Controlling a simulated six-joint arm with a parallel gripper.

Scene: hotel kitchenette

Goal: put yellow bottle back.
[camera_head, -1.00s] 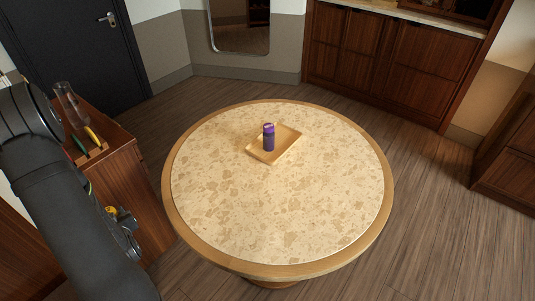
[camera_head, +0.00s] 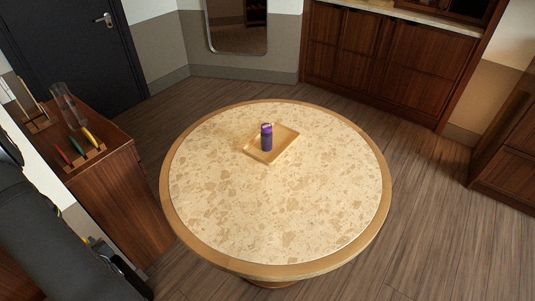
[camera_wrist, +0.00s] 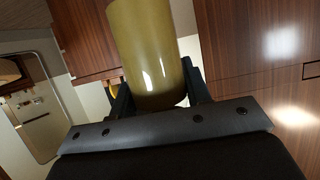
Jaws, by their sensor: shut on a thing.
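A yellow bottle (camera_wrist: 150,55) stands out in the wrist view, held between the two fingers of my gripper (camera_wrist: 158,95). In the head view my dark arm fills the lower left, and the gripper and the bottle cannot be made out there. A wooden tray (camera_head: 284,151) sits on the round table (camera_head: 270,215), with a purple can or bottle (camera_head: 266,138) upright on it.
A wooden cabinet (camera_head: 115,190) at the left carries a clear glass vase (camera_head: 68,106), a wooden rack (camera_head: 84,157) with red, green and yellow items, and a wooden stand (camera_head: 34,118). Most of the round table is bare.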

